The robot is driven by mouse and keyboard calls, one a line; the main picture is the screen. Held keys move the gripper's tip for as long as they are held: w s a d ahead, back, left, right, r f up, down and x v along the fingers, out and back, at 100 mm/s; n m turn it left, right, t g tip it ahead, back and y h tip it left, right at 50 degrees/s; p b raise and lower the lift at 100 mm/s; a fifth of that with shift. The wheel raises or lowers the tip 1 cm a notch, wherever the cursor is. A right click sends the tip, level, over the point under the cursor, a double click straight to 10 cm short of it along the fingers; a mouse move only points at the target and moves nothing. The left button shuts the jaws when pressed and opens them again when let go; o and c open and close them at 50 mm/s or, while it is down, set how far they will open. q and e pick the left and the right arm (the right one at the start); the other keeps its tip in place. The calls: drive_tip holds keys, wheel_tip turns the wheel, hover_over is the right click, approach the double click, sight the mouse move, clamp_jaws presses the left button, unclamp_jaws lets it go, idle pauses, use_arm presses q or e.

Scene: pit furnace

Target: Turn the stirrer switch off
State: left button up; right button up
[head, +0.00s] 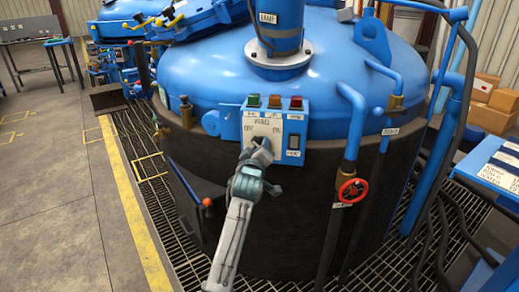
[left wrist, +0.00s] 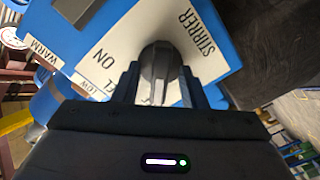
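The stirrer switch is a dark grey rotary knob (left wrist: 160,65) on a white plate (left wrist: 118,45) lettered STIRRER and ON in the left wrist view. Other lettering beside the knob is partly covered. The plate is on the blue control box (head: 293,127) on the furnace front. My left gripper (head: 258,150) is at this plate and hides most of the knob in the head view. In the left wrist view its fingers (left wrist: 160,84) stand one on each side of the knob, with slivers of white plate showing between. Contact at the tips cannot be made out. My right gripper is not in view.
Green, brown and red lamps (head: 275,101) line the box top, with a dark rocker switch (head: 294,142) at its right. A red valve wheel (head: 353,190) on a blue pipe is lower right. A dark hatch with an orange-tipped handle (head: 207,201) is left of my arm.

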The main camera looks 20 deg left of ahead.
use_arm(q)
drive_tip(key=s+d, duration=0.1)
drive_tip(key=s, duration=0.9)
drive_tip(key=shift+s+d, duration=0.25)
drive_tip(key=shift+s, duration=0.1)
